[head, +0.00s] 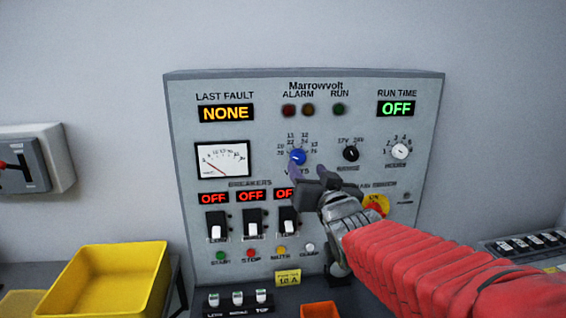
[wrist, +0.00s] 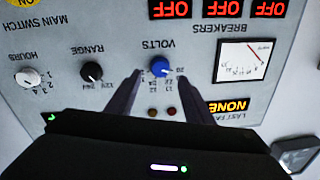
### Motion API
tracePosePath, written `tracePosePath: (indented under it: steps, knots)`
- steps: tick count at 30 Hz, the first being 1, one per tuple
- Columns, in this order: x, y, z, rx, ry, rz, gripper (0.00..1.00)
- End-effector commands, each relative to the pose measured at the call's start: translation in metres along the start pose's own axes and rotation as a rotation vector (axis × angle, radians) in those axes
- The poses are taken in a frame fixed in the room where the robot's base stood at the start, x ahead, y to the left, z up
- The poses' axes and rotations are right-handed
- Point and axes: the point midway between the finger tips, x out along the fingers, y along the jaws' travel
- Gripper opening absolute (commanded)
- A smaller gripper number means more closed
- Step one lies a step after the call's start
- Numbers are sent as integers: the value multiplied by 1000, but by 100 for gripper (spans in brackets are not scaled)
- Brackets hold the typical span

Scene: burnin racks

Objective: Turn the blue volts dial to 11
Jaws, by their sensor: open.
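The blue volts dial (head: 297,157) is on the grey Marrowvolt panel (head: 370,95), right of the meter, with a ring of numbers above it. A pale mark shows on its face, but the number it points to is too small to read surely. In the wrist view, which is upside down, the blue dial (wrist: 160,68) lies between the fingertips of my gripper (wrist: 160,78). My gripper (head: 306,172) is open, just below the dial in the head view, with a finger to each side. I cannot tell whether the fingers touch it. The VOLTS label is partly hidden.
The black range dial (head: 351,153) and white hours dial (head: 400,150) sit to the right. Several breaker switches (head: 252,224) lie below, under displays reading OFF. My arm partly covers the yellow-and-red main switch (head: 376,205). A yellow bin (head: 115,290) stands at lower left.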

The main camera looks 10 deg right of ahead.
Motion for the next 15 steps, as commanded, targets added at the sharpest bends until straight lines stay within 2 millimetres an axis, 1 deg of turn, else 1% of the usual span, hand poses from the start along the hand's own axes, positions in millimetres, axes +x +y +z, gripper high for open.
tracePosePath:
  steps: [3,15]
  knots:
    - [13,0,1,1,-1,0,47]
    - [54,0,0,1,-1,0,47]
